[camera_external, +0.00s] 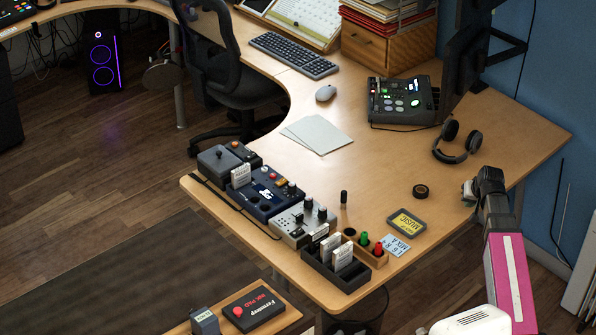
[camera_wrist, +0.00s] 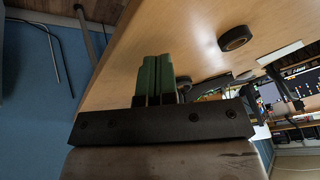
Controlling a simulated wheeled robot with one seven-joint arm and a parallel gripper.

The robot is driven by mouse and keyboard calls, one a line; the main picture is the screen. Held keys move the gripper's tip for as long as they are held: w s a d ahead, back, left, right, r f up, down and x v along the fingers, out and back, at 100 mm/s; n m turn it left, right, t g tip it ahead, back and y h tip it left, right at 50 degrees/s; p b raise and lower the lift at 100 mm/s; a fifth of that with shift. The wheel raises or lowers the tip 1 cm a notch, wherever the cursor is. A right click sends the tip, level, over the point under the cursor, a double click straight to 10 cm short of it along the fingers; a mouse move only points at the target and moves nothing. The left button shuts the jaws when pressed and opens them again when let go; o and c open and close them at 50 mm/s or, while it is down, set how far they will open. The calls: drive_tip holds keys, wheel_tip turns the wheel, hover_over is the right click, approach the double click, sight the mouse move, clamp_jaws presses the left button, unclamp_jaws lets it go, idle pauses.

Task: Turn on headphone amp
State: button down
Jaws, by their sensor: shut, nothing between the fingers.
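No label that names a headphone amp can be read. A dark console (camera_external: 403,101) with lit buttons sits at the back of the desk (camera_external: 400,165), beside black headphones (camera_external: 458,142). A grey metal box with knobs (camera_external: 303,221) and a dark blue box with knobs (camera_external: 266,195) stand in a row along the left front edge. I cannot tell which device is the amp. My gripper (camera_external: 467,190) is at the desk's right edge, below the headphones and apart from the boxes. In the wrist view its green fingers (camera_wrist: 158,77) are together and empty.
A black tape roll (camera_external: 420,191) lies left of my gripper and shows in the wrist view (camera_wrist: 234,37). A yellow-labelled cassette (camera_external: 407,222), a block with red and green pegs (camera_external: 366,246) and a black rack (camera_external: 334,270) stand nearer. The middle desk is mostly clear.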

drive_tip(key=a+r+n+g, duration=0.1)
drive_tip(key=a+r+n, duration=0.25)
drive_tip(key=a, duration=1.25)
wheel_tip(320, 180, up, 12)
drive_tip(key=n+g, duration=0.1)
drive_tip(key=n, duration=0.5)
hover_over(299, 228)
drive_tip(key=s+d, duration=0.2)
drive_tip(key=s, duration=0.1)
drive_tip(key=shift+s+f+m+h, duration=0.15)
drive_tip(key=shift+f+m+h, duration=0.05)
drive_tip(key=shift+m+h, duration=0.1)
drive_tip(key=shift+f, duration=0.1)
drive_tip(key=x, duration=1.2)
drive_tip(key=shift+s+d+f, duration=0.3)
drive_tip(key=shift+s+f, duration=0.05)
drive_tip(key=shift+f, duration=0.65)
